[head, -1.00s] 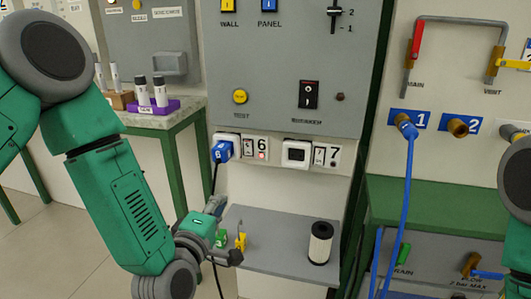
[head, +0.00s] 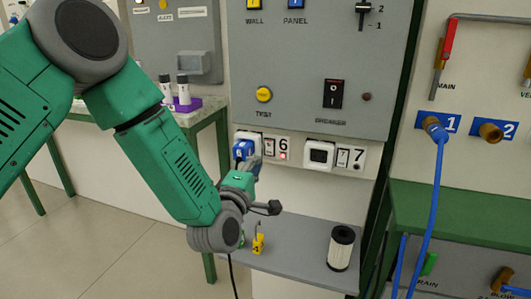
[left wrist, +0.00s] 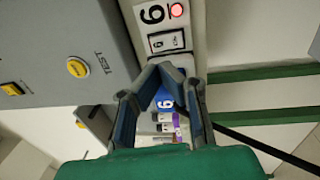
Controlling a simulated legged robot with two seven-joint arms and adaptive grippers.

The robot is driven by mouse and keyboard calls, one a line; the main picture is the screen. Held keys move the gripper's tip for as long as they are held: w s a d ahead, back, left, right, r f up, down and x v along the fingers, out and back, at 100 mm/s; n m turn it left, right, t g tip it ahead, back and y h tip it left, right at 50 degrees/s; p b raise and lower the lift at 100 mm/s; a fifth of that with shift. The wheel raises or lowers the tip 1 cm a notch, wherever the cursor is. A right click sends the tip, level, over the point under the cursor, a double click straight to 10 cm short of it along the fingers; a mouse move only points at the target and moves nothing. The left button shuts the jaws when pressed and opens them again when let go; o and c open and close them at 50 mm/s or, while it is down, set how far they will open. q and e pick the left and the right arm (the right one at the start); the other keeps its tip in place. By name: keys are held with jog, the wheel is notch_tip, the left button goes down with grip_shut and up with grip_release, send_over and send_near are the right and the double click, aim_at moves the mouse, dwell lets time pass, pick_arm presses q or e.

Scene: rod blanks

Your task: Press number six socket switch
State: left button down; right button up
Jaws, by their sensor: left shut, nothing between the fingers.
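The number six socket (head: 247,136) is on the panel's lower strip with a blue plug (head: 243,149) in it. Its small rocker switch (head: 269,147) is just right of the plug, beside a "6" label (head: 284,144) and a lit red lamp (head: 283,156). In the left wrist view the switch (left wrist: 167,41) lies just beyond the fingertips, with the lamp (left wrist: 177,10) farther up. My left gripper (left wrist: 161,72) is shut and empty, in front of the blue plug (left wrist: 166,98). In the head view the left gripper (head: 254,165) is just below the switch; contact cannot be told.
The number seven socket (head: 320,154) and its switch (head: 342,157) are to the right. A grey shelf (head: 300,250) below holds a black-and-white cylinder (head: 341,247) and a yellow tag (head: 258,243). A yellow TEST button (head: 264,94) and breaker (head: 333,94) are above.

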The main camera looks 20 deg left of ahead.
aim_at(268, 145)
pick_arm(q)
jog(key=w, duration=0.4)
jog(key=w+b, duration=0.1)
jog(key=w, duration=0.1)
jog(key=shift+w+d+r, duration=0.15)
jog(key=shift+r, duration=0.2)
jog(key=shift+w, duration=0.2)
jog(key=shift+w+r, duration=0.15)
jog(key=shift+w, duration=0.1)
